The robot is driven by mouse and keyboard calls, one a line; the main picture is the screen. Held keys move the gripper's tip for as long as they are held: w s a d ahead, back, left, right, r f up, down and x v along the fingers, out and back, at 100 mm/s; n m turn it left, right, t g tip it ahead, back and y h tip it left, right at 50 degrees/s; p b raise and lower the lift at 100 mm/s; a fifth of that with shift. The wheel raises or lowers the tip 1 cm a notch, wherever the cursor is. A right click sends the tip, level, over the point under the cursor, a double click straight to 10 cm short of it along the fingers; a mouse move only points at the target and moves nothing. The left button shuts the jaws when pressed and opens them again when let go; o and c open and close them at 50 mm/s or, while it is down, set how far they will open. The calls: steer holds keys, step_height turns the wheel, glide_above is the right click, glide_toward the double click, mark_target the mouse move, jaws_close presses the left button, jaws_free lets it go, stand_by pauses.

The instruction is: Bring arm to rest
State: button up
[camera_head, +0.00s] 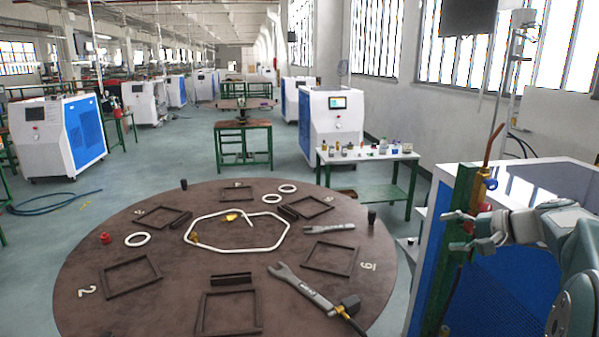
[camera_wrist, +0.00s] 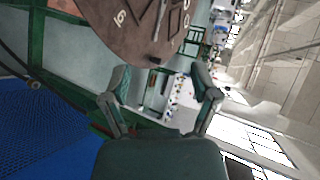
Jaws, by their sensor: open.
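My gripper (camera_head: 452,231) is at the right of the head view, with its fingers pointing left. It is in front of a green post and beside the blue-sided white machine (camera_head: 530,185). In the wrist view my gripper (camera_wrist: 161,85) has its two fingers spread wide, with nothing between them. A torch with a copper-coloured neck (camera_head: 489,160) and a blue and red body is at the green post, just above and behind my gripper in the picture. I cannot tell whether my gripper touches the post or the torch.
A round brown table (camera_head: 180,290) holds dark square frames, white rings, a white bent tube (camera_head: 240,247) and a wrench-shaped tool (camera_head: 305,290). A small table with bottles (camera_head: 368,155) stands behind it. Blue-and-white machines line the hall. Grey-green floor is open at the left.

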steer(key=s+a+f+n+g+h, duration=0.1)
steer(key=s+a+n+g+h, duration=0.1)
steer(key=s+a, duration=0.45)
steer(key=s+a+f+n+g+h, duration=0.15)
steer(key=s+a, duration=0.25)
steer(key=a, duration=0.6)
steer(key=s+a+f+n+h, duration=0.2)
steer(key=s+f+n, duration=0.1)
steer(key=s, duration=0.5)
steer(key=s+a+f+n+h, duration=0.2)
steer(key=s+a+f+n, duration=0.1)
steer(key=s, duration=0.5)
steer(key=shift+s+a+h, duration=0.2)
steer(key=shift+s+h, duration=0.15)
steer(key=shift+f+g, duration=0.1)
steer(key=shift+g, duration=0.15)
